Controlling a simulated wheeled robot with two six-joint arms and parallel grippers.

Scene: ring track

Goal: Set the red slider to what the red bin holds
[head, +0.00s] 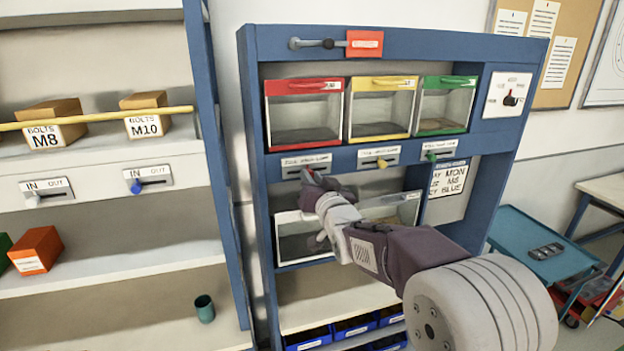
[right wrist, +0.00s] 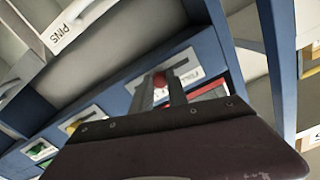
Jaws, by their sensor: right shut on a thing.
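The red bin (head: 304,112) is a clear-fronted bin with a red rim at the upper left of the blue rack. Its inside looks grey, and I cannot tell what it holds. The red slider's label plate (head: 305,161) is on the blue rail below it; the print is too small to read. My right gripper (head: 314,181) is at this plate and hides the knob in the head view. In the right wrist view the red knob (right wrist: 160,80) sits between the fingertips of my right gripper (right wrist: 161,90), which is shut on it. My left gripper is not in view.
A yellow-rimmed bin (head: 382,108) and a green-rimmed bin (head: 444,106) stand beside the red one, with a yellow knob (head: 382,163) and green knob (head: 432,156) below. A clear bin (head: 296,240) is under my right arm. Shelves with bolt boxes (head: 54,125) stand left.

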